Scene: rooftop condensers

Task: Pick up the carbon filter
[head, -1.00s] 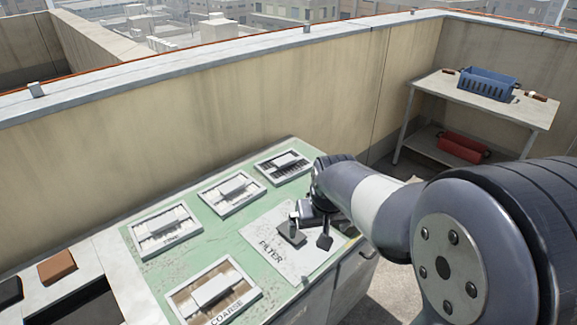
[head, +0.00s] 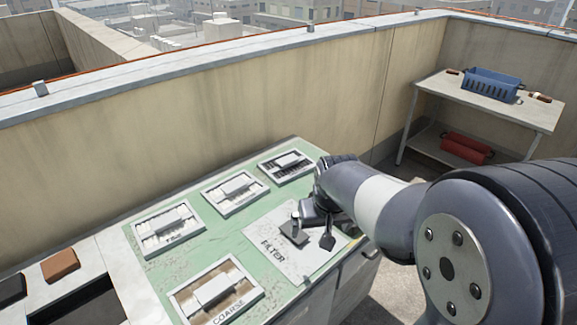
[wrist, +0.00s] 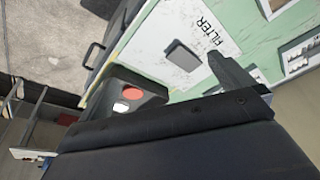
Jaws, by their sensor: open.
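A middle filter (head: 234,194) and a left filter (head: 166,230) have pale filling. The nearest filter (head: 216,293) has brown filling and reads COARSE. My gripper (head: 311,237) is open and empty over the white sheet marked FILTER (head: 272,232), nearer than the dark filter. In the wrist view, its fingers (wrist: 208,62) stand apart before the sheet.
A side table (head: 485,100) at the right back holds a blue basket (head: 491,84), with a red roll-like object (head: 467,148) on its lower shelf. A brown block (head: 60,264) lies left of the bench. A parapet wall (head: 250,110) runs behind the bench.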

